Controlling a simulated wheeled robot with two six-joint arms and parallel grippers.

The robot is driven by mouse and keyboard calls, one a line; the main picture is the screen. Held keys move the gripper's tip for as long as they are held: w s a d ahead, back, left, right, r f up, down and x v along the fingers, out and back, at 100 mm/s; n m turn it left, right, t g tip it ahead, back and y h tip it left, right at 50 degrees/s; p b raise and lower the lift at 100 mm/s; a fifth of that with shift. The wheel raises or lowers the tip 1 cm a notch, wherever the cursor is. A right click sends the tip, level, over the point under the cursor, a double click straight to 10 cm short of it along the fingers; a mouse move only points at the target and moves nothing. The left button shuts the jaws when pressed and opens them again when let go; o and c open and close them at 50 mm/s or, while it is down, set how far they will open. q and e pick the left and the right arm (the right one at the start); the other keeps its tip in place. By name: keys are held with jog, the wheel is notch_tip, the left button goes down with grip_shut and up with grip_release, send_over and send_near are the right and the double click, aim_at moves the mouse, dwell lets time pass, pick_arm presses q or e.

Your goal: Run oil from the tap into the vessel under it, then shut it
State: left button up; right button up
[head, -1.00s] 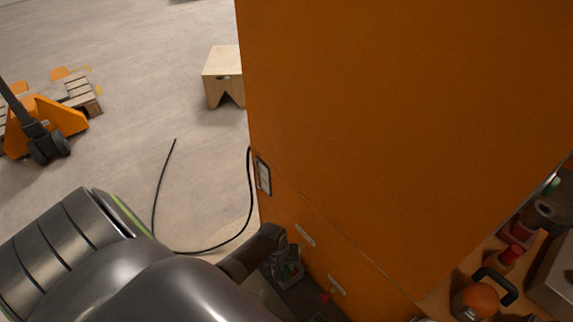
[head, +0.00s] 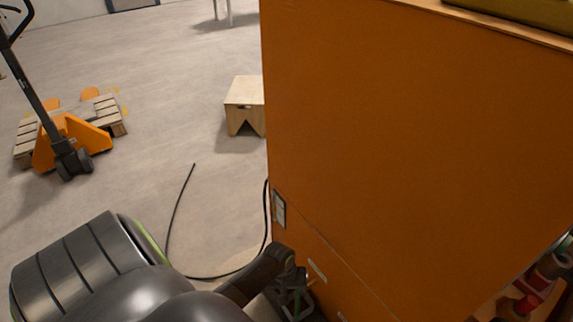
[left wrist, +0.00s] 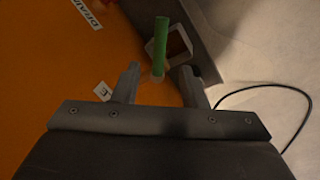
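In the left wrist view, my left gripper (left wrist: 160,74) is open, with its two fingers apart. A green rod-like handle (left wrist: 161,38), perhaps the tap's, stands beyond the fingertips, its lower end in line with the gap. Neither finger appears to touch it. A small square, hollow grey-brown piece (left wrist: 182,46) is just behind the handle; I cannot tell if it is the vessel or a fitting. In the head view, my left gripper (head: 292,288) is low beside the orange cabinet (head: 400,150), partly hidden by its arm. No oil shows. My right gripper is not in view.
Cabinet labels (left wrist: 87,12) lie near the gripper. A black cable (head: 178,215) curves over the floor. A wooden stool (head: 243,106) and a pallet truck (head: 70,145) stand farther back. Red spools (head: 535,285) are at the lower right. The floor between is open.

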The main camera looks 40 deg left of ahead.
pick_arm(q)
notch_tip(320, 180, up, 10)
jog(key=s+a+p, duration=0.1)
jog(key=p, duration=0.1)
jog(key=shift+a+f, duration=0.15)
jog(key=shift+a, duration=0.15)
jog(key=shift+s, duration=0.1)
